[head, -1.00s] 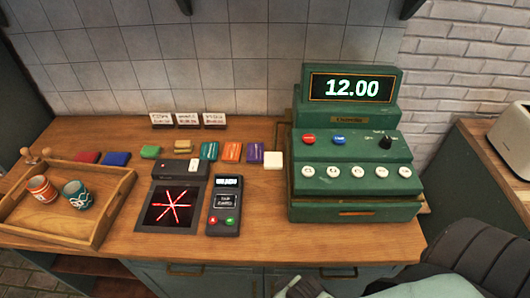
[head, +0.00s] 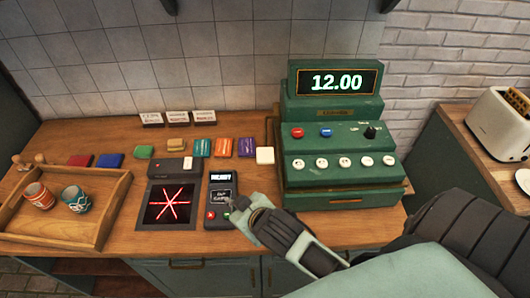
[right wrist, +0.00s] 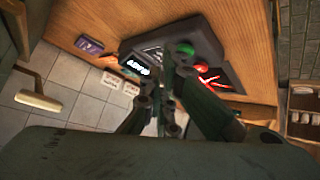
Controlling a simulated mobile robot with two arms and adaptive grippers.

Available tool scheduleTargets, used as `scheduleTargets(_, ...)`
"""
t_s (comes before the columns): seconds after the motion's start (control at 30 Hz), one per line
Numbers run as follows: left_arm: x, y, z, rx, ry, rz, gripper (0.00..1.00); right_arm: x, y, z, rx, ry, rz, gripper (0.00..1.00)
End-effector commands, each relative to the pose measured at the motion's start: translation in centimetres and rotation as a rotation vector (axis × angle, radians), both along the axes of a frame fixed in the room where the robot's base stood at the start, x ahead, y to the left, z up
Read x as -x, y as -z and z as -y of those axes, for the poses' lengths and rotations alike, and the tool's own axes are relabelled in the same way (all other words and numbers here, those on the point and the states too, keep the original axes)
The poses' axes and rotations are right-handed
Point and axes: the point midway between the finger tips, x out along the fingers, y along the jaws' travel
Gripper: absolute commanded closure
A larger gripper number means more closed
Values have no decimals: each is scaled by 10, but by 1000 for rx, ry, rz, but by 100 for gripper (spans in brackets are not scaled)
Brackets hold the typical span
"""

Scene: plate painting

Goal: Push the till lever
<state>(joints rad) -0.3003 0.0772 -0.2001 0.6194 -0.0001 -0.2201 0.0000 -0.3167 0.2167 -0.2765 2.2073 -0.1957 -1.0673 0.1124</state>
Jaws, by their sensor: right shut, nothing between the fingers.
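The green till (head: 335,150) stands at the back right of the counter, its display reading 12.00. A brass-coloured bar, which looks like the till lever (head: 272,127), shows at the till's left side. In the right wrist view a pale bar (right wrist: 38,102) at the left looks like the same lever. My right gripper (head: 237,205) is shut and empty. Its fingertips are by the lower right of the card terminal (head: 221,180), in front and left of the till, apart from the lever. In the right wrist view the fingers (right wrist: 178,72) overlap the terminal; contact is unclear. My left gripper is out of view.
A black pad with red lines (head: 167,206) lies left of the terminal. A wooden tray (head: 108,206) with two cups is at the left. A toaster (head: 500,125) stands right.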

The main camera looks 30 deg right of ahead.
Motion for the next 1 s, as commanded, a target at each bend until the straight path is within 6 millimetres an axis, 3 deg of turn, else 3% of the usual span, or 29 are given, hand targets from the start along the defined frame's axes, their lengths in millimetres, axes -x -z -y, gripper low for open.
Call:
scheduleTargets(0.03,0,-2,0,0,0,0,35,-18,-19,-4,12,-20,72,100)
scheduleTargets(0.2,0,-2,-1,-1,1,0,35,-74,-77,-28,46,-112,329,100)
scheduleTargets(0.33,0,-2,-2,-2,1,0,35,-105,-128,-53,73,-208,531,100)
scheduleTargets(0.5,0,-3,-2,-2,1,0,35,-129,-196,-97,114,-384,797,100)
scheduleTargets(0.7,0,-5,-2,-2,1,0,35,-125,-265,-165,191,-710,1108,100)
scheduleTargets(0.8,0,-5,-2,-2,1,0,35,-110,-282,-197,246,-924,1229,100)
scheduleTargets(0.9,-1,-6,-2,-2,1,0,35,-92,-282,-222,308,-1154,1300,100)
scheduleTargets(1.0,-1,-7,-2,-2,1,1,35,-75,-267,-234,384,-1398,1317,100)
